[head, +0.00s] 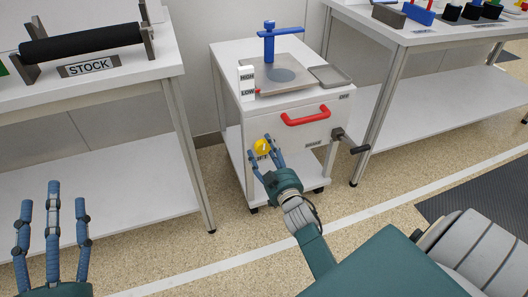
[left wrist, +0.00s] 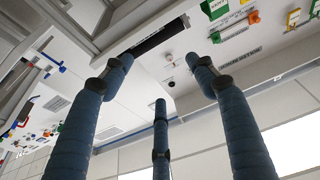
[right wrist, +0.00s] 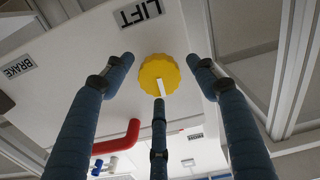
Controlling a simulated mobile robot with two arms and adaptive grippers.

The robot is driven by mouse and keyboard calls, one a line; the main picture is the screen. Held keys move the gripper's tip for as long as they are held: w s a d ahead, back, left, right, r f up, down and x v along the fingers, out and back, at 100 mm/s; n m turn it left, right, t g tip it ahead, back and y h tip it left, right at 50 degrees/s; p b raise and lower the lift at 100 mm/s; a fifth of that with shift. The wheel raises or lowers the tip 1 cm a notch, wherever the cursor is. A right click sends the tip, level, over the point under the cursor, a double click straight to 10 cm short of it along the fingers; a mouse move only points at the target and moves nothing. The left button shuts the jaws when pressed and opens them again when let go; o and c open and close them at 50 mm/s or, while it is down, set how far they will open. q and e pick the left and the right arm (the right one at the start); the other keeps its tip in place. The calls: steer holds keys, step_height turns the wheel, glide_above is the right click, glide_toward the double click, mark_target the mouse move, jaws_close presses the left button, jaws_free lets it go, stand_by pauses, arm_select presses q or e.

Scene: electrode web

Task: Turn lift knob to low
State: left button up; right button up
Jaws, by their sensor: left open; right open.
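The lift knob is a yellow scalloped disc (head: 261,147) low on the front of the white cart (head: 222,85). In the right wrist view the knob (right wrist: 159,78) has a white pointer mark and sits beside the LIFT label (right wrist: 139,12). My right gripper (head: 267,142) is open, its fingers spread around the knob; contact cannot be told. A HIGH/LOW scale (head: 246,82) stands at the cart's left top corner, with a small red marker near LOW. My left gripper (head: 52,200) is open and empty at the lower left, far from the cart.
A red handle (head: 306,115) and a black crank (head: 351,142) are on the cart's front. A blue-handled post (head: 269,42) and a grey tray (head: 330,76) are on top. Tables with a STOCK roller (head: 82,41) and coloured parts (head: 418,12) flank it.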

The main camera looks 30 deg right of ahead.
arm_select(q)
steer(key=shift+s+r+t+h, duration=0.15)
steer(key=shift+r+t+h, duration=0.15)
steer(key=shift+r, duration=0.3)
arm_select(e)
steer(key=shift+w+d, duration=0.1)
steer(key=shift+w, duration=0.3)
steer(key=c, duration=1.1)
steer(key=shift+r+n+p, duration=0.1)
steer(key=shift+n+p, duration=0.2)
steer(key=shift+n, duration=0.3)
steer(key=shift+c, duration=0.2)
steer(key=o, duration=1.1)
arm_select(q)
steer(key=f, duration=0.1)
steer(key=f+g, duration=0.1)
steer(key=f, duration=0.1)
steer(key=shift+w+a+f+g+y, duration=0.1)
steer(key=shift+w+f+g+y, duration=0.05)
steer(key=shift+w+g+y, duration=0.2)
arm_select(e)
steer(key=shift+o, duration=0.2)
steer(key=shift+s, duration=0.1)
steer(key=shift+s, duration=0.3)
steer(key=v, duration=1.1)
